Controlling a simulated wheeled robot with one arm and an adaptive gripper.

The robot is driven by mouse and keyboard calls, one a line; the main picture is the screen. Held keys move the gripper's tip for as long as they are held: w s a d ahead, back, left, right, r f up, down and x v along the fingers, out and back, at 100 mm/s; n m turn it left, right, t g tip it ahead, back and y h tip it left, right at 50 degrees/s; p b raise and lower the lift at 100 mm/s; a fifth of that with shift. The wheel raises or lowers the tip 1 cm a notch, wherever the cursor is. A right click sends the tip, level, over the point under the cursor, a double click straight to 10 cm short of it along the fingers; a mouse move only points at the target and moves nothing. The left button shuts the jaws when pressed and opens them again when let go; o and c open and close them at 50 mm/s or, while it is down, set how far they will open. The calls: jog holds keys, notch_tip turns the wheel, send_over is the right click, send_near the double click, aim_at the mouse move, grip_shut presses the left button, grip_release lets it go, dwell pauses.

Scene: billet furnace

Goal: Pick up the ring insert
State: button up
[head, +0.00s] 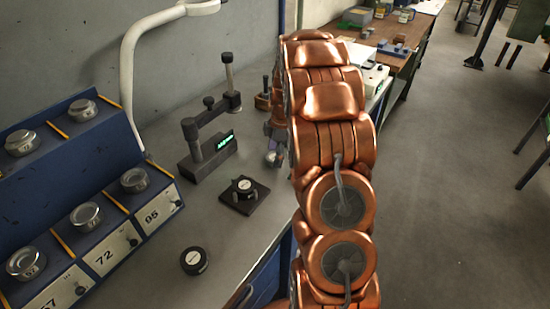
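I cannot tell for sure which part is the ring insert. A round dark part with a pale top (195,260) lies alone on the grey bench near its front edge. A similar round part (243,185) sits on a dark square plate (240,204). Several silver round parts sit on the blue stepped rack, one of them above the label 95 (134,180). My copper-coloured arm covers the middle of the view. What seems to be my gripper (274,150) shows only in part at the arm's left edge, above the bench; its fingers are too hidden to read.
A dark gauge stand with a green display (208,158) stands behind the square plate. A white lamp arm (130,70) rises behind the rack. A wooden bench (395,55) stands farther back; open floor lies right.

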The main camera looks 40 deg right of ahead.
grip_shut()
dwell(0.5)
jog(key=shift+r, duration=0.15)
